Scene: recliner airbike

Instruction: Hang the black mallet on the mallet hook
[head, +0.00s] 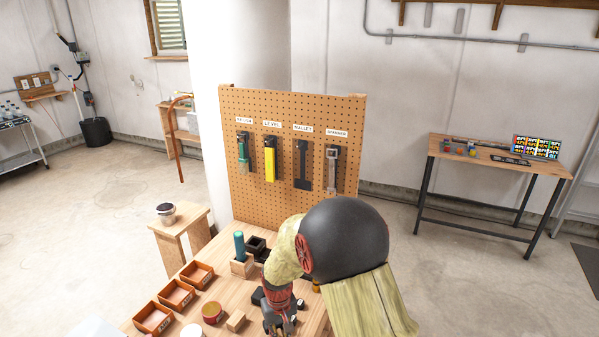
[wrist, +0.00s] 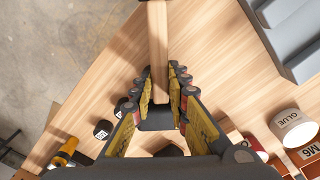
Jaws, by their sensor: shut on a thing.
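My gripper (wrist: 163,78) is shut on a wooden handle (wrist: 158,35), which runs away from between the fingers toward the top of the wrist view. A dark block (wrist: 157,119) at its near end looks like the black mallet's head. In the head view my gripper (head: 279,318) is low over the workbench, and my arm hides much around it. The pegboard (head: 285,205) stands behind the bench. Under its MALLET label (head: 303,128) is a dark mallet-shaped form (head: 303,168), wide end down; I cannot tell if it is a flat outline. The hook itself is not distinct.
A brush (head: 243,152), yellow level (head: 270,160) and grey spanner (head: 332,168) hang on the board.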

